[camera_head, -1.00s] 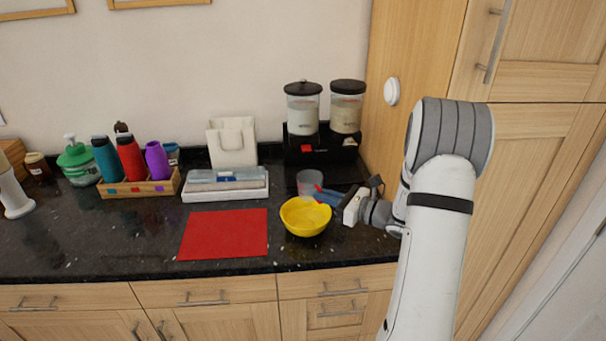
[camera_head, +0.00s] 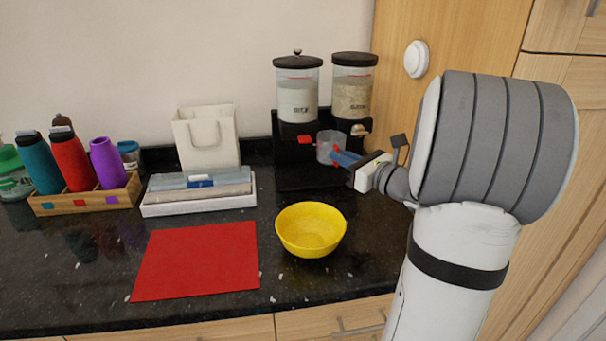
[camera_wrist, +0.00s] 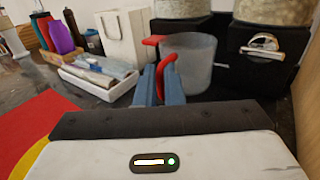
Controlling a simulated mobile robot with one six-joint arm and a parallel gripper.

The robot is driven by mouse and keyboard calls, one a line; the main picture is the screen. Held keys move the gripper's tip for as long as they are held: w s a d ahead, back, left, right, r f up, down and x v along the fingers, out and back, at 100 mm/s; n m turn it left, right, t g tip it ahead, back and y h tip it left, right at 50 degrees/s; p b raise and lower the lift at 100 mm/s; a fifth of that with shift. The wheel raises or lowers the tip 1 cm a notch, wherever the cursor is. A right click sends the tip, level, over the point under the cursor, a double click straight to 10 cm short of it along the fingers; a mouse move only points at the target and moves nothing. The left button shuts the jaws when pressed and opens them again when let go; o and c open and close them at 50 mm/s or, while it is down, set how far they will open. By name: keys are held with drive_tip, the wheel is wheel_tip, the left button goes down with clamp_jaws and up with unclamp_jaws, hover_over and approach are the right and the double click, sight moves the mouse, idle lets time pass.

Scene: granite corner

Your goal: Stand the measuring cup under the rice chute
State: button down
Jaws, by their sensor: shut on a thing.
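The measuring cup (camera_head: 325,148) is a clear, open cup with a red handle; it also shows in the wrist view (camera_wrist: 192,62). My gripper (camera_head: 344,159) has its blue fingers shut on the red handle (camera_wrist: 168,72). The cup is upright, held in front of the black dispenser (camera_head: 290,160), apparently above its base. The dispenser carries two lidded clear containers: white grain on the left (camera_head: 298,98), tan grain on the right (camera_head: 351,97). A red lever (camera_head: 305,140) is at the left outlet, a metallic one (camera_wrist: 262,45) at the right. The cup's bottom is partly hidden; its exact depth under the outlets is unclear.
A yellow bowl (camera_head: 311,230) and a red mat (camera_head: 198,262) lie in front. A white tray with packets (camera_head: 198,207), a paper bag (camera_head: 207,140) and a bottle crate (camera_head: 85,201) stand left. A wooden cabinet side closes the right.

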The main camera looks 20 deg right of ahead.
drive_tip(key=f, duration=0.5)
drive_tip(key=f+b, duration=0.1)
drive_tip(key=f, duration=0.2)
drive_tip(key=shift+d+f, duration=0.1)
drive_tip(key=shift+d, duration=0.15)
drive_tip(key=x, duration=0.8)
drive_tip(key=shift+w+a+f+p, duration=0.1)
drive_tip(key=shift+w+a+p, duration=0.1)
drive_tip(key=shift+p, duration=0.15)
drive_tip(key=shift+w+a, duration=0.1)
drive_tip(key=shift+w, duration=0.3)
drive_tip(key=x, duration=0.4)
drive_tip(key=shift+s+f, duration=0.2)
drive_tip(key=shift+f, duration=0.4)
drive_tip(key=shift+f, duration=0.15)
drive_tip(key=c, duration=1.5)
unclamp_jaws()
drive_tip(key=shift+c, duration=0.2)
